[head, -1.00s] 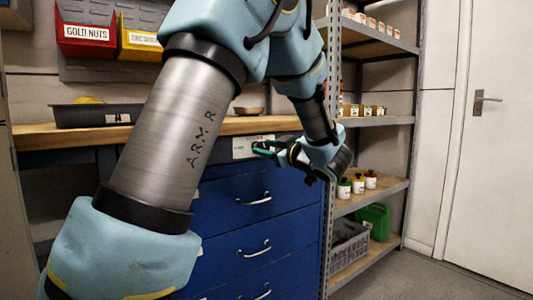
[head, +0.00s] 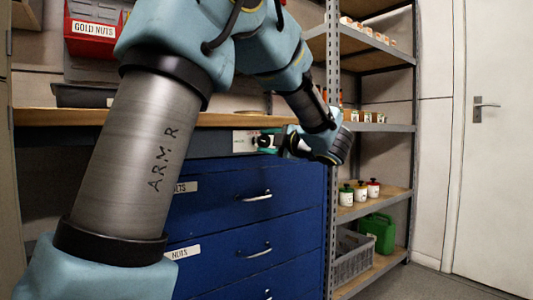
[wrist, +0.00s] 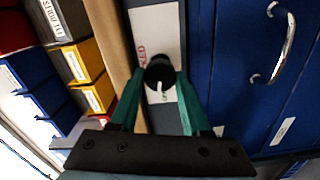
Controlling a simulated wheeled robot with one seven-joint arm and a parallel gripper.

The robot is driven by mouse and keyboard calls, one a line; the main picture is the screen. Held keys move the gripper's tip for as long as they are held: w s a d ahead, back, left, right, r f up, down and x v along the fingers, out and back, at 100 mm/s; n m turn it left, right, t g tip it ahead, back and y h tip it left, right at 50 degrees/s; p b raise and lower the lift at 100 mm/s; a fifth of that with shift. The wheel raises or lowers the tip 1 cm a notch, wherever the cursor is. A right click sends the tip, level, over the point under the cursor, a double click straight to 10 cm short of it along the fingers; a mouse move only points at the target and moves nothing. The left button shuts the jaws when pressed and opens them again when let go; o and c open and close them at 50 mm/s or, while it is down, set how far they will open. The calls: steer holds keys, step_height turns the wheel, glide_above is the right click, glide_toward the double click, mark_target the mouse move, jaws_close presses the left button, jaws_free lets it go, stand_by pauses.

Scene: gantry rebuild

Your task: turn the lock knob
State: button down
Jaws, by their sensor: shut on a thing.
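The lock knob (wrist: 160,70) is round and black with a pale pointer mark. It sits on a white label plate (wrist: 158,25) with red letters ending in "KED"; the rest of the word is hidden. My gripper (wrist: 158,88) has its green fingers on both sides of the knob and is shut on it. In the head view my gripper (head: 267,141) is at the white plate (head: 243,141) on the strip under the bench top, and the knob is hidden there.
Blue drawers (head: 238,227) with metal handles lie below the plate. The wooden bench top (head: 225,119) runs just above it. A metal shelf rack (head: 331,150) stands close on the right, holding small bottles and a green can (head: 378,232).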

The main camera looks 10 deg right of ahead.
steer(key=shift+f+n+b, duration=0.2)
steer(key=shift+n+b, duration=0.9)
steer(key=shift+r, duration=0.1)
steer(key=shift+c, duration=2)
jaws_free()
steer(key=p+v, duration=0.2)
steer(key=v, duration=0.8)
steer(key=shift+s+d, duration=0.2)
steer(key=shift+s, duration=0.15)
